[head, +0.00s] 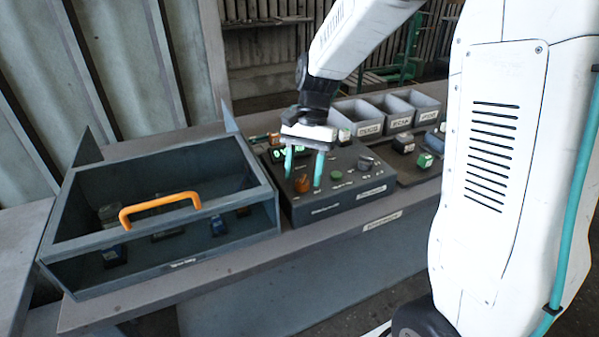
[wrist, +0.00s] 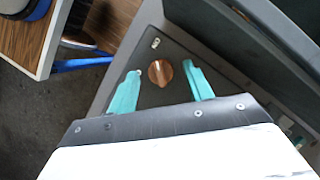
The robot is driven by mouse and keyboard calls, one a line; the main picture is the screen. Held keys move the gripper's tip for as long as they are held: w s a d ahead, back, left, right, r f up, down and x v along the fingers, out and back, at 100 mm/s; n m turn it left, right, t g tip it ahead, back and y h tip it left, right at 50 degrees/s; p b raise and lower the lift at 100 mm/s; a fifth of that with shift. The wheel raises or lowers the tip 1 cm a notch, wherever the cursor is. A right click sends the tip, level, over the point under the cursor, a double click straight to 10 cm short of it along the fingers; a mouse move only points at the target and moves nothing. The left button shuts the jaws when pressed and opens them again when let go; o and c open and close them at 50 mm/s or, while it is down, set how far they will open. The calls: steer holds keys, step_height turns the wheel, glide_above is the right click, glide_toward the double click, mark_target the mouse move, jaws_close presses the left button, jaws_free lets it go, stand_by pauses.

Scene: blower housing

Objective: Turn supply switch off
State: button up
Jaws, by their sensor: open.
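The control box (head: 338,196) is a dark grey panel on the bench, with a green display, small knobs and labels too small to read. An orange-brown rotary knob (head: 302,184) sits at its front left corner; I take it to be the supply switch. My gripper (head: 304,168) is open above the box, its teal fingers pointing down near this knob. In the wrist view the knob (wrist: 160,72) lies between and slightly beyond the two fingers (wrist: 162,88), with a gap on both sides. Its pointer slot runs roughly up and down the picture.
A grey case (head: 62,245) with an orange handle (head: 160,205) stands left of the box, holding several small items. Labelled grey bins (head: 360,116) stand behind at right. A green-topped block (head: 425,160) sits right of the box.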

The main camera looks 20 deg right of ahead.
steer(key=shift+s+f, duration=0.1)
steer(key=shift+f, duration=0.05)
steer(key=shift+a, duration=0.1)
steer(key=c, duration=1)
steer(key=shift+o, duration=0.2)
steer(key=shift+a, duration=0.2)
steer(key=shift+d, duration=0.15)
